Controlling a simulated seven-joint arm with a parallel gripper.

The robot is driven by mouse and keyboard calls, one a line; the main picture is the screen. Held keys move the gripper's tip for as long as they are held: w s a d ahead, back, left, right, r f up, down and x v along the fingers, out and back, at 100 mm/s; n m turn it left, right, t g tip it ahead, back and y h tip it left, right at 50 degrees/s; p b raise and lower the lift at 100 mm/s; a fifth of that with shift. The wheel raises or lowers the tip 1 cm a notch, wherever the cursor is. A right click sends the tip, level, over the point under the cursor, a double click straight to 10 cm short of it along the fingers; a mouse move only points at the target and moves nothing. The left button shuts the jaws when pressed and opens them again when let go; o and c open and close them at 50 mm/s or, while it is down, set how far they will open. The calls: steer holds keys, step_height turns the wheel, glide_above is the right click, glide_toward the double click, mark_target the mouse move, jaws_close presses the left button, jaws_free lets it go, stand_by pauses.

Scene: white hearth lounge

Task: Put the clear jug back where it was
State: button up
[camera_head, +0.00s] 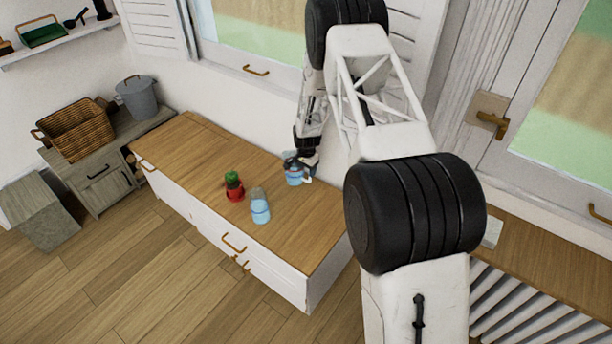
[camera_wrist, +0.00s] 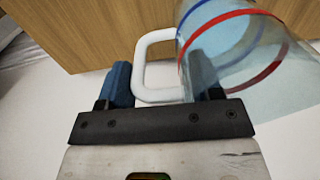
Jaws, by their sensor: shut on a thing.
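The clear jug (camera_head: 294,174) is at the right rear of the wooden top of the low white cabinet (camera_head: 205,150), at my gripper (camera_head: 300,158). In the wrist view the clear jug (camera_wrist: 225,45) is see-through, with a blue ring, a red ring and a white handle (camera_wrist: 143,62). My gripper (camera_wrist: 162,82) is shut on the jug, with its blue fingers on either side of the handle. I cannot tell whether the jug's base touches the cabinet top.
A red bottle with a green top (camera_head: 234,188) and a light-blue clear container (camera_head: 260,207) stand left of the jug, nearer the front edge. The left part of the cabinet top is clear. A wall and window lie behind. A wicker basket (camera_head: 75,132) and grey bin (camera_head: 138,97) stand far left.

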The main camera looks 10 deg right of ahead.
steer(key=shift+f, duration=0.1)
steer(key=shift+f, duration=1.7)
steer(key=o, duration=1.4)
steer(key=shift+f, duration=0.1)
steer(key=shift+c, duration=0.2)
steer(key=shift+r, duration=0.2)
steer(key=shift+r, duration=5.95)
steer(key=shift+s+r, duration=0.1)
steer(key=shift+r, duration=0.05)
